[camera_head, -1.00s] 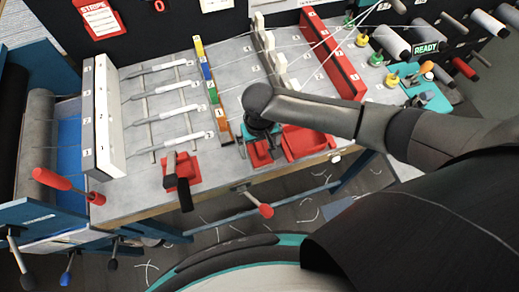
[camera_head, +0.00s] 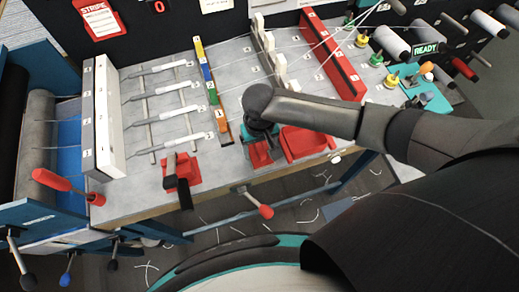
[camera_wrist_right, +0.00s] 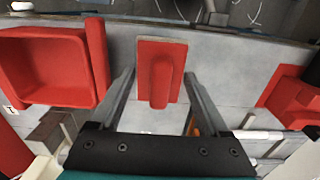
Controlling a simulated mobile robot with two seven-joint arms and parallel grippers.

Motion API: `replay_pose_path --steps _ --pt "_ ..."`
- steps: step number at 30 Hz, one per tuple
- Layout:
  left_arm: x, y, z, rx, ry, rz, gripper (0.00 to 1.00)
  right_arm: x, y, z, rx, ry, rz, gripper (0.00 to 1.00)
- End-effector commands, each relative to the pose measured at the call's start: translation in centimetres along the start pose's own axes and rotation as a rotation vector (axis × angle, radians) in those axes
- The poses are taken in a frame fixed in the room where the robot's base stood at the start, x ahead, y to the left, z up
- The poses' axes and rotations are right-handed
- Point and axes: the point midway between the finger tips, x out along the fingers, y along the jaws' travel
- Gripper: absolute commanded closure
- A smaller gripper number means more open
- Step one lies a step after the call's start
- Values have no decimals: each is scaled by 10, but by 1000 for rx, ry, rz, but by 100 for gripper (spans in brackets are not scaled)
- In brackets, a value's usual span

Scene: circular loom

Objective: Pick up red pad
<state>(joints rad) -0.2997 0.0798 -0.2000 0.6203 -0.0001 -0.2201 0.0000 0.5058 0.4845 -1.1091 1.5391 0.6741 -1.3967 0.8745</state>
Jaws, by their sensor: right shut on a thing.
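The red pad (camera_head: 260,154) is a flat red plate with a raised rounded grip, near the front edge of the grey bench. In the right wrist view the red pad (camera_wrist_right: 174,55) lies between the two fingers. My right gripper (camera_wrist_right: 160,82) is shut on it, with one finger on each side of the grip. In the head view my right gripper (camera_head: 262,138) points down over the pad, and the wrist hides its fingers and part of the pad. I cannot tell whether the pad is clear of the bench. My left gripper is not in view.
A red tray (camera_head: 306,141) stands close beside the pad. A red block with a dark handle (camera_head: 178,176) is to the left. White shuttles, a coloured strip (camera_head: 206,82), a numbered red bar (camera_head: 332,55) and taut threads lie behind. A red-knobbed lever (camera_head: 262,208) juts from the front.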

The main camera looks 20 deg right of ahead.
Motion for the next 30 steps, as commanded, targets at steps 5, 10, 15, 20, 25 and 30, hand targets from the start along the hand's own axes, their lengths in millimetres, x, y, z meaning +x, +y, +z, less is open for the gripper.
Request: replay_pose_path --steps 5,10,15,20,25,30 --pt "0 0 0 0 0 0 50 -1 0 0 0 1 0 88" --pt "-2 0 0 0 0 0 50 -11 0 -1 0 1 -1 88" --pt "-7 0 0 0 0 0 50 -36 0 -1 -1 4 -2 88" --pt "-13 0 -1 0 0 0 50 -81 0 -2 -1 6 -3 88" --pt "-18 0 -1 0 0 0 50 -132 -1 -2 -2 6 -3 88" --pt "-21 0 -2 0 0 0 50 -170 0 -2 0 5 -2 88"
